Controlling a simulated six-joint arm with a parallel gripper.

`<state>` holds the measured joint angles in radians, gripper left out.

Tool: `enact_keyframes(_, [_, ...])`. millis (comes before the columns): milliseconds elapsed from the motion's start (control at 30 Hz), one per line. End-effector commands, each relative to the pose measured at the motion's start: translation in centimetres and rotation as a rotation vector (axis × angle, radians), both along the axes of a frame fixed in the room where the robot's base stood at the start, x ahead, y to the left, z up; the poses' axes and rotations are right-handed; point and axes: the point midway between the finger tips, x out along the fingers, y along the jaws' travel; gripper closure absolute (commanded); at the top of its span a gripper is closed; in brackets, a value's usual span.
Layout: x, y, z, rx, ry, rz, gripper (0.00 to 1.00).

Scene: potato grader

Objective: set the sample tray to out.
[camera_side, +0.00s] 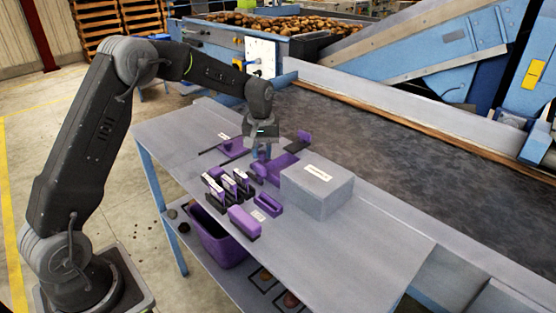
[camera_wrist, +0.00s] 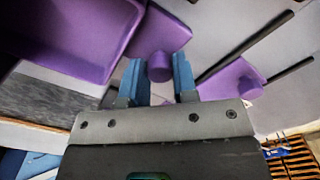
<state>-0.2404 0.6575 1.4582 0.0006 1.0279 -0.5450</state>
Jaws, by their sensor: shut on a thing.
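A purple tray (camera_side: 283,166) lies on the grey bench, against the left side of a grey box (camera_side: 318,190) with a white label. I take it to be the sample tray. In the wrist view, a large purple body (camera_wrist: 70,35) is at the upper left, beside a purple plate (camera_wrist: 163,30) with a round knob (camera_wrist: 159,68). My gripper (camera_side: 262,152) is low over the tray's left end. In the wrist view, my gripper's blue fingers (camera_wrist: 156,82) are shut on the knob, one on each side. How far the tray stands out is unclear.
Several labelled purple-and-black pieces (camera_side: 228,187) stand in front of the tray. Another purple slider (camera_side: 232,147) with a dark rod lies to the left. The bench's right part is clear; a dark conveyor belt (camera_side: 400,160) runs behind.

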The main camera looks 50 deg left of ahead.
Motion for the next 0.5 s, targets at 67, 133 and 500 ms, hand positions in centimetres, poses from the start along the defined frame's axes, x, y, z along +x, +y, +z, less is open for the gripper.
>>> enact_keyframes(67, [0.1,2.3,0.0,0.0,-0.004,0.008,1.0])
enact_keyframes(133, [0.1,3.7,0.0,-0.001,-0.004,0.007,1.0])
enact_keyframes(500, [0.1,5.7,0.0,0.003,-0.006,0.001,1.0])
